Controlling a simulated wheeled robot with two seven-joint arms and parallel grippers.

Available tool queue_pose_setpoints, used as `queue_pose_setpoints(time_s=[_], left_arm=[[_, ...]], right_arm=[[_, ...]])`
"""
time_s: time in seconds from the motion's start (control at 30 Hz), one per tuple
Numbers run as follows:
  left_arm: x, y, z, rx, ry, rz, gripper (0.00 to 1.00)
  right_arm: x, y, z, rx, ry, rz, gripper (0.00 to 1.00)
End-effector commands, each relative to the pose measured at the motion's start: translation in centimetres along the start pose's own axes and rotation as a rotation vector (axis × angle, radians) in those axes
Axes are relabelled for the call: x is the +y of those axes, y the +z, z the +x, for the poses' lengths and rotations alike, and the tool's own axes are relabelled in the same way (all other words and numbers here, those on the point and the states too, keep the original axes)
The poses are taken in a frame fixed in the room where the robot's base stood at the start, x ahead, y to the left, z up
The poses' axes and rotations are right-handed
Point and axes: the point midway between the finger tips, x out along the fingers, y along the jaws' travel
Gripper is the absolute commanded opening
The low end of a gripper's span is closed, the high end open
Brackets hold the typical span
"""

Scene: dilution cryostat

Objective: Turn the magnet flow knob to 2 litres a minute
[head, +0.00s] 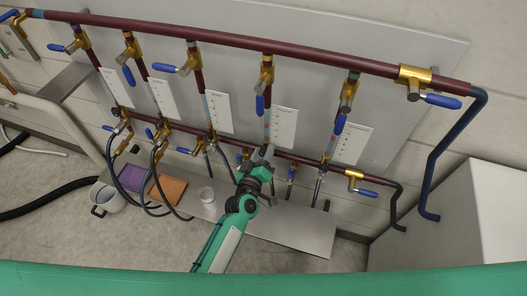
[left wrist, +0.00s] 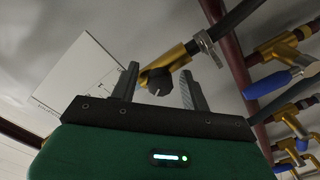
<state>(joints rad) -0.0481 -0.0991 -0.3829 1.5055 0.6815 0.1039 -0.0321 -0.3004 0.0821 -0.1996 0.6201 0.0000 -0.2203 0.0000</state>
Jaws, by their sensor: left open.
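My left gripper (head: 262,155) is at the lower manifold, just below the fourth white flow scale plate (head: 283,128) from the left. In the left wrist view my left gripper (left wrist: 160,86) is open, with its two fingers apart. A dark faceted knob (left wrist: 157,82) on a brass valve body (left wrist: 165,65) shows in the gap between the fingers. I cannot tell whether either finger touches it. In the head view the gripper hides this knob. The scale markings and labels are too small to read, so the flow setting cannot be told. My right gripper is not in view.
A dark red upper pipe (head: 230,41) carries several brass valves with blue levers. Black hoses (head: 155,180) hang at the left. A blue lever (left wrist: 267,83) is right of the fingers.

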Motion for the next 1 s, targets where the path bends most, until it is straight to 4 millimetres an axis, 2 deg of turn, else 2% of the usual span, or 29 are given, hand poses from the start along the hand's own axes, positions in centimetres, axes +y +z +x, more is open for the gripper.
queue_pose_setpoints(time_s=[0.27,0.6,0.8,1.0], left_arm=[[-0.2,0.2,-4.6,-0.002,-0.002,-0.001,0.47],[-0.1,0.2,-10.9,-0.003,-0.001,0.000,0.47],[-0.1,0.1,-12.9,-0.001,-0.001,0.000,0.47],[0.0,0.0,-13.3,-0.001,-0.001,0.000,0.47]], right_arm=[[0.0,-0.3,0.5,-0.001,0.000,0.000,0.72],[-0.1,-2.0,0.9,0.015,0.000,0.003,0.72],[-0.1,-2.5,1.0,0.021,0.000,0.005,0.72],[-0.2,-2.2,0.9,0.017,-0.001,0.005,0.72]])
